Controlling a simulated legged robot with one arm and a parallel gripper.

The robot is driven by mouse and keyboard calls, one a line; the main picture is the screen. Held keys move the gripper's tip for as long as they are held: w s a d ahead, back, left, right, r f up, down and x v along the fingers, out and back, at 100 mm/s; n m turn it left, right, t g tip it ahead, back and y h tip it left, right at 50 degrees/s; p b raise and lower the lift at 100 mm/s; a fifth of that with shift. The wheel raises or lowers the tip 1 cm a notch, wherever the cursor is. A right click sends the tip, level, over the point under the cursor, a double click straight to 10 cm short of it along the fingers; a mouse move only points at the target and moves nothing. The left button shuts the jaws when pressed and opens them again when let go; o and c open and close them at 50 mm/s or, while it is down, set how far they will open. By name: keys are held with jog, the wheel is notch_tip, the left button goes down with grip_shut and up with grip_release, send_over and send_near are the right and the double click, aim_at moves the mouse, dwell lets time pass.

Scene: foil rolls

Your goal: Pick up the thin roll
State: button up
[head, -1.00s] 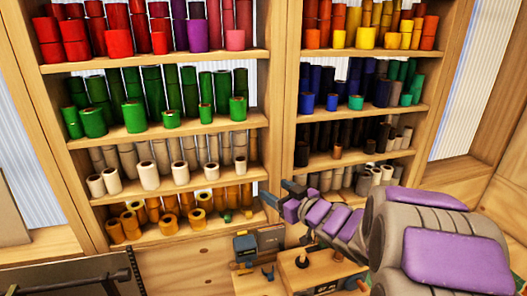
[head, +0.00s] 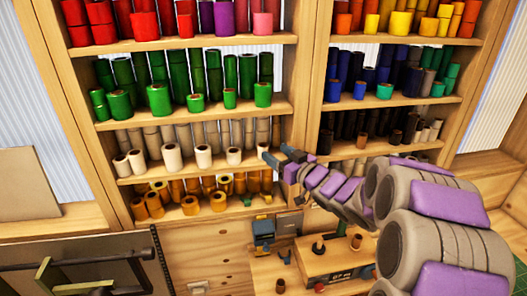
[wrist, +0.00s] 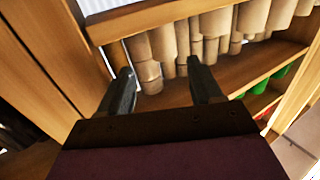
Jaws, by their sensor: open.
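My gripper (head: 276,160) is at the end of my outstretched arm, in front of the middle post, near the right end of the cream-roll shelf in the head view. In the wrist view its two dark fingers (wrist: 162,72) are spread apart with nothing held between them. Beige rolls (wrist: 215,32) show beyond the fingertips, appearing upside down along a wooden shelf. One beige roll (wrist: 149,77) appears near the left fingertip. In the head view cream rolls (head: 203,157) stand in a row left of my gripper. I cannot tell which roll is the thin one.
Green rolls (head: 160,99) stand on the shelf above, and orange-brown rolls (head: 190,205) on the shelf below. A wooden middle post (head: 311,70) divides the two shelf bays. A bench with a control box (head: 342,277) lies below my arm.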

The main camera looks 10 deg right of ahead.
aim_at(267, 149)
jog(key=shift+a+f+p+x, duration=0.1)
jog(key=shift+a+p+x, duration=0.1)
jog(key=shift+x, duration=1.55)
jog(key=shift+a+f+p+x, duration=0.15)
jog(key=shift+p+x, duration=0.05)
jog(key=shift+x, duration=1.5)
jog(key=shift+s, duration=0.2)
jog(key=shift+r, duration=0.1)
jog(key=shift+d, duration=0.15)
jog(key=c, duration=1)
jog(key=shift+c, duration=0.2)
